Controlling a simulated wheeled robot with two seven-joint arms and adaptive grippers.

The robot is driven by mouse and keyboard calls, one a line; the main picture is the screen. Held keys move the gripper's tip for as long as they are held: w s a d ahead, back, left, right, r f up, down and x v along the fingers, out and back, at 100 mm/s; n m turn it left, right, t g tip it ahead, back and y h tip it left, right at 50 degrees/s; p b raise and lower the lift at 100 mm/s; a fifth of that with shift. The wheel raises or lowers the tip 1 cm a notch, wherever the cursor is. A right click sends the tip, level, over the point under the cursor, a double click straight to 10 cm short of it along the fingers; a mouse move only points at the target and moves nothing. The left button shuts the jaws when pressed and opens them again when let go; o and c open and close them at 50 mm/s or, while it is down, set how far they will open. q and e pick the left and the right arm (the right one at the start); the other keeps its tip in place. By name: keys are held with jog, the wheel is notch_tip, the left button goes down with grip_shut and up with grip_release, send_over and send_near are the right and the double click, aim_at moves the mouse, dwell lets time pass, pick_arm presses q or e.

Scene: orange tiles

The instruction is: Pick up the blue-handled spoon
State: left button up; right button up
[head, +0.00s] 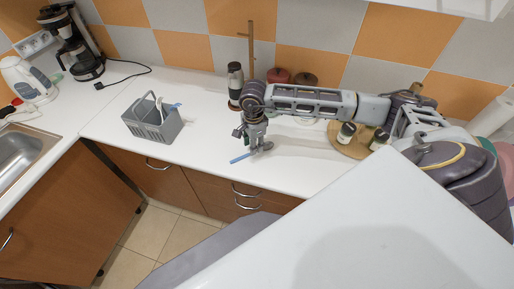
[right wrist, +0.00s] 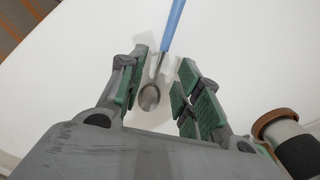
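The blue-handled spoon (right wrist: 172,28) lies on the white counter; its metal bowl (right wrist: 149,97) and neck show between the green-padded fingers of my right gripper (right wrist: 163,85) in the right wrist view. The fingers are apart, with visible gaps to the spoon on both sides. In the head view, my right gripper (head: 257,147) points down low over the counter, and the blue handle (head: 240,158) sticks out to its left; the bowl is hidden there. My left gripper is not in view.
A grey caddy (head: 152,122) with utensils, one with a blue part, stands to the left. A dark bottle (head: 235,84) stands behind my gripper. A round wooden board (head: 350,149) with jars is to the right. The counter between caddy and gripper is clear.

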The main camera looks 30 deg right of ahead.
jog(key=shift+w+f+p, duration=0.1)
jog(key=shift+f+p, duration=0.35)
jog(key=shift+f, duration=1.35)
jog(key=shift+c, duration=0.4)
grip_shut()
